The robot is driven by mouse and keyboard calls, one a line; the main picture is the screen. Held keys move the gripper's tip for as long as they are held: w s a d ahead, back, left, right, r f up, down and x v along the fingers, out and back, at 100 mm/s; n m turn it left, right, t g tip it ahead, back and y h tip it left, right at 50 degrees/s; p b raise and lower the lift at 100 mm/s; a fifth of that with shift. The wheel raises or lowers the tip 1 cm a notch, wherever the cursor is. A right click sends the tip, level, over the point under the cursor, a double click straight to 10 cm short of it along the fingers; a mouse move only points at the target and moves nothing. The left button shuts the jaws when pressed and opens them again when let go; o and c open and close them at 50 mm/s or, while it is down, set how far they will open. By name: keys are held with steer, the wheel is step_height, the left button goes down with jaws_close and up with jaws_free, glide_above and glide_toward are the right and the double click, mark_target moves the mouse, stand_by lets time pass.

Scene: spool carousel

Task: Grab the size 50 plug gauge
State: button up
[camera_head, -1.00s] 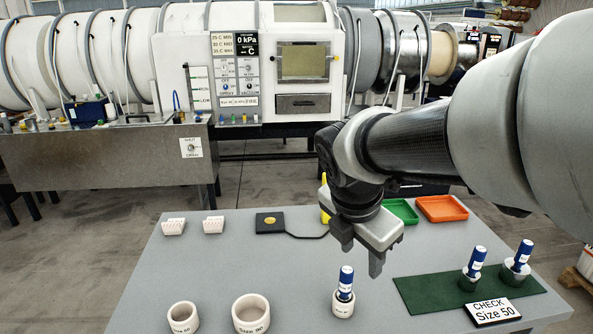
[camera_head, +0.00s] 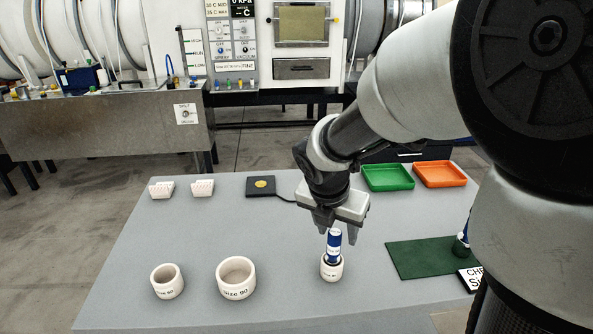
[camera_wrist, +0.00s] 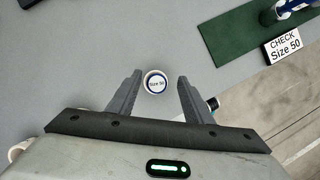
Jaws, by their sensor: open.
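A blue-handled plug gauge (camera_head: 334,241) stands upright in a white ring (camera_head: 331,270) on the grey table. In the wrist view, the plug gauge's round top (camera_wrist: 156,83) carries a label that appears to read "Size 50". My gripper (camera_head: 336,229) is open and empty, pointing down just above the plug gauge. In the wrist view, the top shows between the two spread fingertips of my gripper (camera_wrist: 160,78). How far the fingers reach down beside the handle is hard to tell.
Two white rings (camera_head: 167,281) (camera_head: 236,278) stand at left. A green mat (camera_head: 425,258) at right holds another blue-handled plug (camera_head: 461,243), partly hidden by my arm, and a "CHECK Size 50" sign (camera_wrist: 284,45). Green (camera_head: 387,177) and orange (camera_head: 440,174) trays lie at the back.

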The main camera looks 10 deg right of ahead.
mark_target(333, 253)
steer(key=x, duration=0.1)
steer(key=b+x, duration=0.1)
steer(key=x, duration=0.1)
steer(key=b+x, duration=0.1)
steer(key=x, duration=0.1)
steer(key=shift+a+f, duration=0.3)
steer(key=shift+w+d+f, duration=0.1)
steer(key=shift+w+f, duration=0.05)
steer(key=shift+f, duration=0.1)
jaws_close()
